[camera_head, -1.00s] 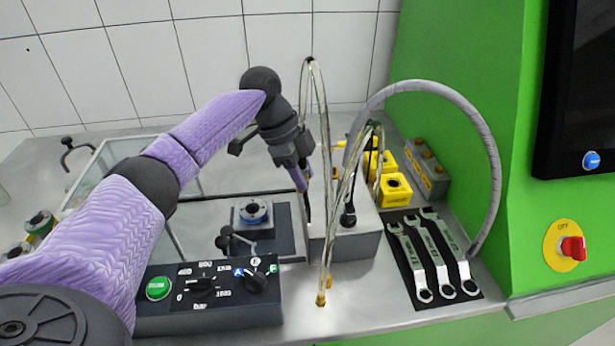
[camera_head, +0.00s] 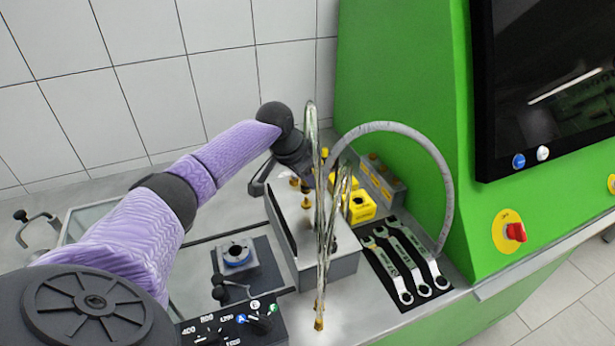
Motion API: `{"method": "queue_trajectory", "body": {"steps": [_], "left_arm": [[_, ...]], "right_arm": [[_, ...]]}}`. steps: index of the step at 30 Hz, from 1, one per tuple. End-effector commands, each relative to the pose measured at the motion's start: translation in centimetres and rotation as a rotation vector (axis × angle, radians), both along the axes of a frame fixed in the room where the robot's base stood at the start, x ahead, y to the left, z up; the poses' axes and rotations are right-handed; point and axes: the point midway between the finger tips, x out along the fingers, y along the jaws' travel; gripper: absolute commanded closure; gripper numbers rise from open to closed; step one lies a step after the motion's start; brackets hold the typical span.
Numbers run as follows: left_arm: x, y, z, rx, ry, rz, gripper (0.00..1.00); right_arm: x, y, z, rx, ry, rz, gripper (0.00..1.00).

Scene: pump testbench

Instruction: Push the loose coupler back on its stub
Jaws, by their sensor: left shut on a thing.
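A grey pump block (camera_head: 334,270) stands mid-bench with brass fittings on its top. My left gripper (camera_head: 306,178) comes down over the block's top from the back left. It is shut on what looks like the coupler, a small brass piece (camera_head: 307,190) at its tips; clear hoses in front partly hide the grip. I cannot tell whether this piece touches a stub. A clear hose (camera_head: 326,225) crosses in front of the block. A brass hose end (camera_head: 319,322) shows low in front of the block. My right gripper is not in view.
A yellow block (camera_head: 359,210) and a grey fitting box (camera_head: 382,183) stand behind right. Several wrenches lie on a black mat (camera_head: 385,272).

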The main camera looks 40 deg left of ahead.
Motion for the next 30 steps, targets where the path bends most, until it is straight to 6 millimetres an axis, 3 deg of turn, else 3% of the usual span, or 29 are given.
{"method": "queue_trajectory", "body": {"steps": [3,30], "left_arm": [[0.0,0.0,-1.0,0.000,0.000,0.000,1.00],[0.0,0.0,-0.9,-0.001,0.000,-0.001,1.00]], "right_arm": [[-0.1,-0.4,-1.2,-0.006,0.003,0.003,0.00],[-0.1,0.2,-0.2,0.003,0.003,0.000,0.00]]}}
